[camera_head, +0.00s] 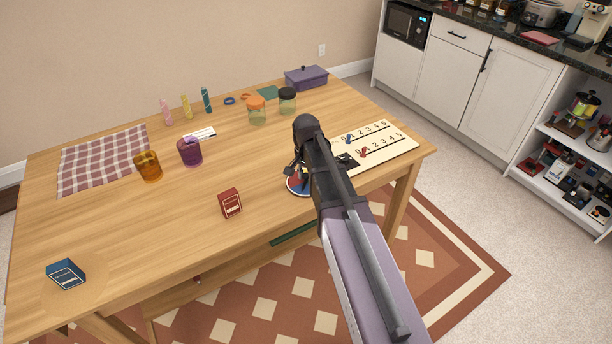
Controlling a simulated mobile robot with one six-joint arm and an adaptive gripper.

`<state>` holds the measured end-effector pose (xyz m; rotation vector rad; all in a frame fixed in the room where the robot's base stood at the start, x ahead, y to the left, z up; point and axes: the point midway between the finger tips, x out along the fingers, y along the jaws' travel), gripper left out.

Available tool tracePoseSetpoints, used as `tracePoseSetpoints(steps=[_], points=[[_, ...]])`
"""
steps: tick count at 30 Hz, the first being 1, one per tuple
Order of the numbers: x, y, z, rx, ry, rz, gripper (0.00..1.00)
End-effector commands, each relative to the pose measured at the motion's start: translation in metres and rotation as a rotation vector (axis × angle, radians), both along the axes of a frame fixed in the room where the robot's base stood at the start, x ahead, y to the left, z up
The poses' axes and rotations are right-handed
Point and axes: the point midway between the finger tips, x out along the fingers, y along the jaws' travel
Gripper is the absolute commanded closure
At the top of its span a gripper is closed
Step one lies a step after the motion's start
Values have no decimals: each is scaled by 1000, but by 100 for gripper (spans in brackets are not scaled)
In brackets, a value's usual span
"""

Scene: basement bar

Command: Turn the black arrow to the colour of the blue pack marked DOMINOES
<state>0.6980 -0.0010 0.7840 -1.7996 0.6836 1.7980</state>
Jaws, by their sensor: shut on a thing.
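The blue pack (66,274) stands on a round mat at the near left of the table; its print is too small to read. A round dial (293,189) with blue, red and white parts lies near the table's front edge, right of the middle. My gripper (296,174) is down over this dial, its fingers closed at the dial's middle. The black arrow is hidden among the dark fingers, so I cannot tell which colour it points at. My arm covers the right part of the dial.
A red pack (230,203) stands left of the dial. A score board (385,146) with a blue and a red marker lies to the right. Jars (257,111), an orange cup (148,166) and a purple cup (190,152) stand farther back. The front left of the table is mostly clear.

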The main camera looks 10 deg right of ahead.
Motion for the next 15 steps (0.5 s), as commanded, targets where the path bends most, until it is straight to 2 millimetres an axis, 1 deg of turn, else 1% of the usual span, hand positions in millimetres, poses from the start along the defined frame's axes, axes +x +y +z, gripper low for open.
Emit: tracePoseSetpoints(steps=[12, 13, 14, 15], points=[[-2, 0, 0, -1, 3, -8, 100], [-2, 0, 0, -1, 3, -8, 55], [-2, 0, 0, -1, 3, -8, 46], [-2, 0, 0, -1, 3, -8, 35]])
